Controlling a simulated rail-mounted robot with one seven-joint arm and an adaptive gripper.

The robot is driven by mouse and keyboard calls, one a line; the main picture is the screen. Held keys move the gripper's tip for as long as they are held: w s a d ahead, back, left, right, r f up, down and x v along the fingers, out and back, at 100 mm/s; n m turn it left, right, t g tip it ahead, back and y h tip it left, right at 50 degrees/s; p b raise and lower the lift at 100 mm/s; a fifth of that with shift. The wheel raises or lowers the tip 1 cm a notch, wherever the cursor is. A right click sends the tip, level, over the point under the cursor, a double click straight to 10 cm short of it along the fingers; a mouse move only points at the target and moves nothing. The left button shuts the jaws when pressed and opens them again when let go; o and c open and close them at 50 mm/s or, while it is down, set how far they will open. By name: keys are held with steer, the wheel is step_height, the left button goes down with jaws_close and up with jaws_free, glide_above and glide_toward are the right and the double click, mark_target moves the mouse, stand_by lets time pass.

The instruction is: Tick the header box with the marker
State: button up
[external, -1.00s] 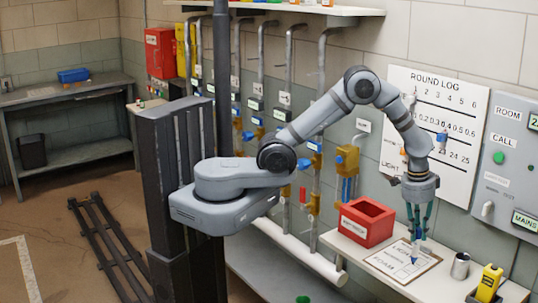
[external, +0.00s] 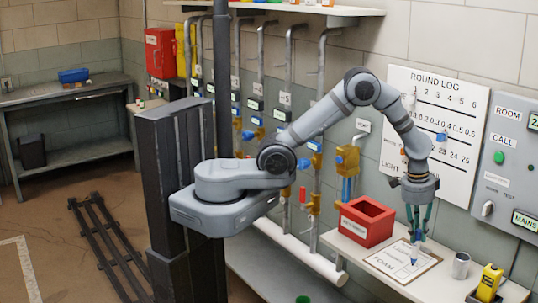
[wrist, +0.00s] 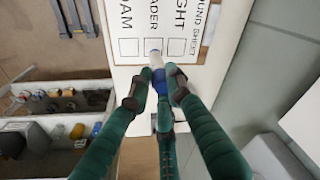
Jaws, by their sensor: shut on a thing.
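The round sheet lies on a clipboard (external: 432,262) on the white bench, and it also fills the top of the wrist view (wrist: 140,20). It has a row of boxes under FOAM, HEADER and LIGHT. The header box (wrist: 148,42) is the middle one, partly covered by the marker. My gripper (external: 417,230) points down over the sheet. Its green fingers are closed around the blue and whitish marker (wrist: 159,82), whose tip end is over the header box. The marker also shows below the fingers (external: 413,262). I cannot tell whether the tip touches paper, and no mark is discernible.
A red box (external: 366,222) stands left of the clipboard. A grey cup (external: 461,265) and a yellow bottle (external: 488,283) stand to the right. The wall behind holds a round log board (external: 435,125) and a grey control panel (external: 508,160).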

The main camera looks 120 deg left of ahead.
steer(key=shift+f+b, duration=0.5)
steer(key=shift+f, duration=0.05)
steer(key=shift+d, duration=0.15)
stand_by(0.5)
steer(key=shift+w+d, duration=0.2)
steer(key=shift+d, duration=0.2)
steer(key=shift+s+a, duration=0.1)
steer(key=shift+a, duration=0.1)
steer(key=shift+s+a+b, duration=0.2)
steer(key=shift+a, duration=0.3)
steer(key=shift+s+a+b, duration=0.15)
steer(key=shift+s+a, duration=0.05)
steer(key=shift+a, duration=0.25)
steer(key=shift+w+d, duration=0.1)
steer(key=shift+d, duration=0.05)
steer(key=shift+w+d, duration=0.35)
steer(key=shift+d, duration=0.2)
steer(key=shift+f, duration=0.1)
steer(key=shift+s+b, duration=0.2)
steer(key=shift+b, duration=0.15)
